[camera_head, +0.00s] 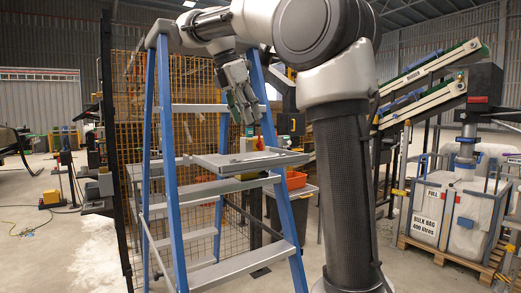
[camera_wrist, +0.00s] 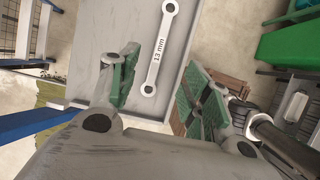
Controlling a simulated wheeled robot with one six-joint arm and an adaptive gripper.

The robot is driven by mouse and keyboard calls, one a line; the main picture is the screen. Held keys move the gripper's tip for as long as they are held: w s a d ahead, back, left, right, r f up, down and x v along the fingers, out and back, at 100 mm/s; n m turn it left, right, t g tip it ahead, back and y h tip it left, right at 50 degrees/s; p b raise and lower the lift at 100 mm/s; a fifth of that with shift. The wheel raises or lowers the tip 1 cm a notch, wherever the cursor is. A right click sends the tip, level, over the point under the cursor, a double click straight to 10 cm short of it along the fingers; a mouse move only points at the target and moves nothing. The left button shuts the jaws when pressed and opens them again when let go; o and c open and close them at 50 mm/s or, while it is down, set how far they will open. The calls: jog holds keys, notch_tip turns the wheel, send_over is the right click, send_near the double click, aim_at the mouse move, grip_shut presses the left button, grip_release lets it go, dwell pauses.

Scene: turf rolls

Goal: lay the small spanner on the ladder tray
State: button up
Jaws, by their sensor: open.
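The small spanner (camera_wrist: 157,52), a grey ring spanner marked "13 mm", lies on the grey ladder tray (camera_wrist: 100,25) in the wrist view. The tray (camera_head: 285,160) also shows in the head view, level on the blue stepladder. A thin light shape on it there is too small to make out well. My gripper (camera_head: 242,105) is above the tray, pointing down. In the wrist view my gripper (camera_wrist: 160,88) has its green-padded fingers spread apart, with the near end of the spanner showing between them and nothing held.
The blue stepladder (camera_head: 172,170) stands before a yellow mesh fence (camera_head: 205,75). A conveyor (camera_head: 430,95) and a white bulk bag (camera_head: 450,215) on a pallet are at right. The floor at left is partly clear.

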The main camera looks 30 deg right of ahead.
jog(key=s+f+m+t+y, duration=0.4)
jog(key=s+f+m, duration=1.4)
jog(key=s+f, duration=0.4)
notch_tip(320, 180, down, 3)
jog(key=shift+s+a+f, duration=0.1)
jog(key=shift+s+a, duration=0.2)
jog(key=shift+s, duration=0.1)
jog(key=shift+s, duration=0.1)
